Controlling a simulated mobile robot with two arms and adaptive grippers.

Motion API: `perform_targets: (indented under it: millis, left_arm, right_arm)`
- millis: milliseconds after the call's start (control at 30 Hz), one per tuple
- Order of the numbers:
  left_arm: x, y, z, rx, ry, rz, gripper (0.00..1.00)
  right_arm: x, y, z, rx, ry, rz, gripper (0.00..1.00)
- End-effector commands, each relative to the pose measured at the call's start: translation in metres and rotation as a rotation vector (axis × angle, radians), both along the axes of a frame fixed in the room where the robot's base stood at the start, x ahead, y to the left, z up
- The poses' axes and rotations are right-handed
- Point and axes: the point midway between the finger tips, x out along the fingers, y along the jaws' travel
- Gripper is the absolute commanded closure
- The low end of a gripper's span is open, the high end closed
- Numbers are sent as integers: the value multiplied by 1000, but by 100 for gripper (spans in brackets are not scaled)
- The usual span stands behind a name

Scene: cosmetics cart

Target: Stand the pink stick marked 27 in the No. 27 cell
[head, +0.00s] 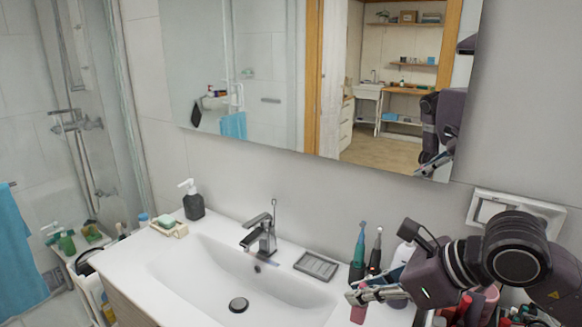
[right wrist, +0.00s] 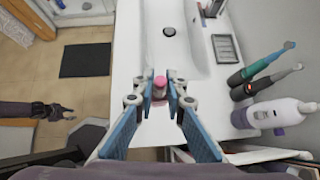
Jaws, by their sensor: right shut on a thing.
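My right gripper (head: 362,295) is over the right end of the washbasin counter, shut on a pink stick (head: 358,313). In the right wrist view the pink stick's round pink top (right wrist: 160,81) shows between the fingertips of the same gripper (right wrist: 160,90). The stick looks roughly upright; no number on it can be read. My left gripper (right wrist: 68,113) shows small and dark at the left of the right wrist view, away from the counter, its jaws too small to judge. The No. 27 cell cannot be made out; my right arm covers much of the lower right corner.
Colourful cosmetics (head: 466,308) crowd the lower right, partly behind my right arm. Two electric toothbrushes (head: 359,255) and a white bottle (right wrist: 283,113) stand close to the right gripper. A grey soap dish (head: 316,266) lies beside the tap (head: 262,236). The basin (head: 215,280) is empty.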

Motion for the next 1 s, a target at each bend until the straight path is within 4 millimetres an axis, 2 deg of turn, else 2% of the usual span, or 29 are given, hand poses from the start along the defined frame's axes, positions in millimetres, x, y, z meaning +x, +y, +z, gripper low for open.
perform_targets:
  millis: [100, 267, 700, 1000]
  left_arm:
    - [0, 0, -3, 0, 0, 0, 70]
    - [0, 0, -6, 0, 0, 0, 70]
    - [0, -1, -12, -1, -1, 0, 70]
    - [0, -1, -12, -1, -1, 0, 70]
  right_arm:
    - [-16, 7, -13, 9, 1, 52, 100]
    - [-33, 4, -28, 16, -11, 94, 100]
    - [-78, -38, -77, 11, 0, 86, 100]
    - [-87, -50, -86, -4, 9, 71, 100]
